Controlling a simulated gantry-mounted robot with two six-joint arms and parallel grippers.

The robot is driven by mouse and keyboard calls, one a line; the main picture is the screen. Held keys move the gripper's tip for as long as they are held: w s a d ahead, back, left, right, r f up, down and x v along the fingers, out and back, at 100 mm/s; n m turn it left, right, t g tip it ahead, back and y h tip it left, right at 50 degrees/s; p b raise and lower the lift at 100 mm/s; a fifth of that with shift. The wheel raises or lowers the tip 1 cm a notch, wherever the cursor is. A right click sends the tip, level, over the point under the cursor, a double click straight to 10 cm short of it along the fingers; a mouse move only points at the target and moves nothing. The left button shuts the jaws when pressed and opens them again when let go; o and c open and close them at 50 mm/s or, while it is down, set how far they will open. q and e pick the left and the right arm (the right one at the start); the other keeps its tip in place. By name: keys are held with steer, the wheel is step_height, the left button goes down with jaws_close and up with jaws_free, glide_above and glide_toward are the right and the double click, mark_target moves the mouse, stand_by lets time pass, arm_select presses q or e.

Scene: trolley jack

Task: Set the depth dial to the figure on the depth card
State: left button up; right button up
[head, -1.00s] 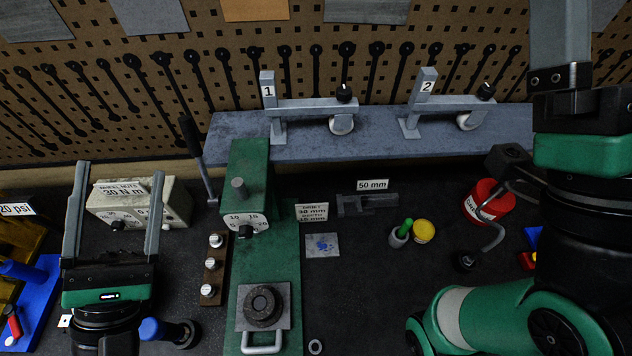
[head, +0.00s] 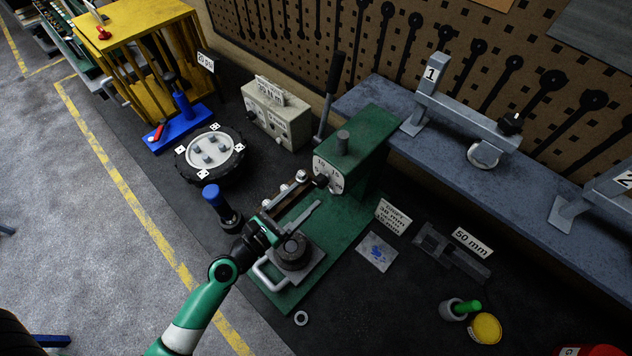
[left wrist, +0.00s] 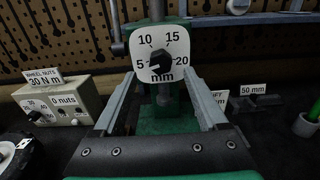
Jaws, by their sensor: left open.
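The depth dial (head: 329,174) is a white plate with a black knob on the front of the green press (head: 365,150). In the left wrist view the dial (left wrist: 161,45) reads 5, 10, 15, 20 mm. Its knob (left wrist: 161,63) is dark, and its exact setting is hard to tell. My left gripper (head: 309,192) is open and empty, its fingers pointing at the dial. In the left wrist view the fingers (left wrist: 160,80) stand left and right of the knob, apart from it. The depth card (head: 393,217) stands right of the press; its small print is blurred. My right gripper is out of view.
The press base holds a dark round part (head: 293,250) under my left gripper. A torque box (head: 277,112), a wheel hub (head: 210,152) and a blue-handled tool (head: 220,205) lie to the left. A grey shelf (head: 450,160) runs behind on the right.

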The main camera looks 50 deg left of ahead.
mark_target(318, 185)
arm_select(q)
steer(key=w, duration=0.5)
steer(key=shift+w+a, duration=0.15)
steer(key=shift+a, duration=0.05)
jaws_close()
